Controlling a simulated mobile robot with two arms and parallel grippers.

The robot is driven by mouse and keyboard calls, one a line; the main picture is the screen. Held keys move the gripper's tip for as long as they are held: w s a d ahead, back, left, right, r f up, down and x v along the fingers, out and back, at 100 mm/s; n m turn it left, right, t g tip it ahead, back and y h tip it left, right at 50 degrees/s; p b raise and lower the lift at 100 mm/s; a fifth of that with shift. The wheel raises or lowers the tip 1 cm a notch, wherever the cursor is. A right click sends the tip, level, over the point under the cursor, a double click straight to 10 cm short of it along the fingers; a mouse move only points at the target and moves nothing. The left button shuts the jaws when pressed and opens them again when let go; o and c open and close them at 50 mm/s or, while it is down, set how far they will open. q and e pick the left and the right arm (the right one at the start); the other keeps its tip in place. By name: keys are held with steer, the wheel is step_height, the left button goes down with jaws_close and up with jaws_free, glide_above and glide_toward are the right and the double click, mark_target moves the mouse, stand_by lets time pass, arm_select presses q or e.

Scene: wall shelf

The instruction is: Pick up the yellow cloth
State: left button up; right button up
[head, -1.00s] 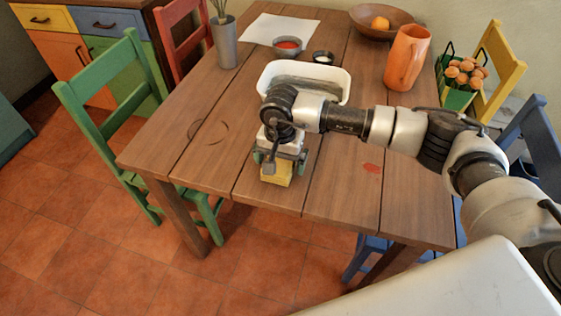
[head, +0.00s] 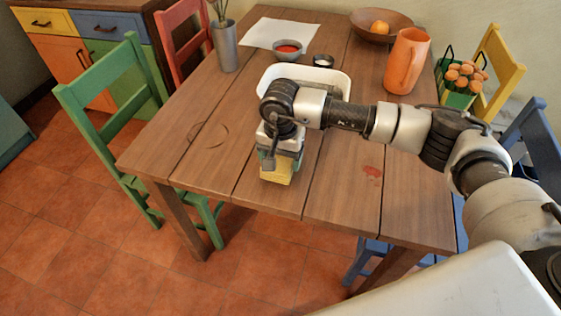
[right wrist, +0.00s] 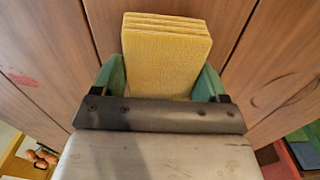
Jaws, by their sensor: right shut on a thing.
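The yellow cloth (head: 276,177) is a folded, layered block at the table's front edge, partly hidden by my right gripper. My right gripper (head: 281,160) points down over it and is shut on it. In the right wrist view the cloth (right wrist: 165,55) stands between the two green fingers (right wrist: 160,82), with its folded layers facing away from the gripper. I cannot tell whether the cloth touches the table. My left gripper is not in view.
On the wooden table (head: 335,190), a white tub (head: 338,84) stands behind my gripper. An orange pitcher (head: 405,62), a red-filled bowl (head: 288,49), a grey vase (head: 225,47) and a wooden bowl (head: 385,26) stand farther back. A green chair (head: 105,105) is at the left.

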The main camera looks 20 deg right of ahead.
steer(key=shift+r, duration=0.9)
steer(key=s+d+r, duration=0.5)
steer(key=s+r, duration=0.2)
steer(key=s, duration=0.3)
steer(key=shift+s+d+b, duration=0.2)
steer(key=shift+b, duration=0.15)
steer(key=shift+r, duration=0.1)
